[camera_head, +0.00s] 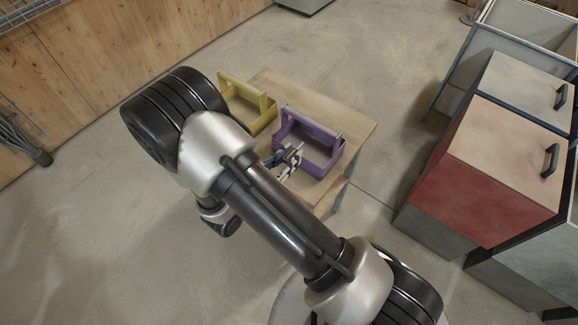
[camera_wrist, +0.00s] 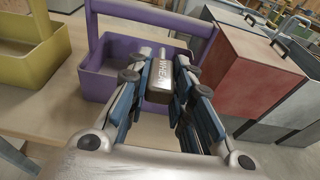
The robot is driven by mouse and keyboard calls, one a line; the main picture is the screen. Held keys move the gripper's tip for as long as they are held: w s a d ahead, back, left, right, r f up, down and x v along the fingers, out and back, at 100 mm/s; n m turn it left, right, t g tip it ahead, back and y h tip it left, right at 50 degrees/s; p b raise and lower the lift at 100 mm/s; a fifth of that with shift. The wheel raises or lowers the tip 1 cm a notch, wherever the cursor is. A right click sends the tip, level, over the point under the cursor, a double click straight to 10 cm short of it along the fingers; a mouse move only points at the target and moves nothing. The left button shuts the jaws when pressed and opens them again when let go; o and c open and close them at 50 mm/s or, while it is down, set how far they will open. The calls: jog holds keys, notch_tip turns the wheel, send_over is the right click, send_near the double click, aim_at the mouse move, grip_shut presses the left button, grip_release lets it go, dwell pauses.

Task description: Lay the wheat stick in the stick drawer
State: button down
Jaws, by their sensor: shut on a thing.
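The wheat stick (camera_wrist: 160,80) is a grey bar with "WHEAT" lettering on its end, seen in the wrist view. My gripper (camera_wrist: 160,92) is shut on it, with blue-and-black fingers on both sides. In the head view my gripper (camera_head: 287,160) is at the near left side of the purple caddy (camera_head: 316,134). In the wrist view the stick overlaps the purple caddy (camera_wrist: 98,84); I cannot tell whether they touch. I cannot pick out the stick drawer in either view.
Both caddies are on a wooden table (camera_head: 345,112); the yellow caddy (camera_head: 262,116) is left of the purple one. A red-fronted cabinet (camera_head: 478,180) with handled lids stands at right, with an open grey bin (camera_head: 520,22) behind it. Bare floor separates table and cabinets.

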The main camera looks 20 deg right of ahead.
jog(key=shift+f+b, duration=0.55)
jog(key=shift+f, duration=1.3)
jog(key=shift+f+b, duration=0.55)
jog(key=shift+f, duration=0.1)
jog(key=c, duration=1.4)
grip_release()
jog(key=shift+r, duration=0.15)
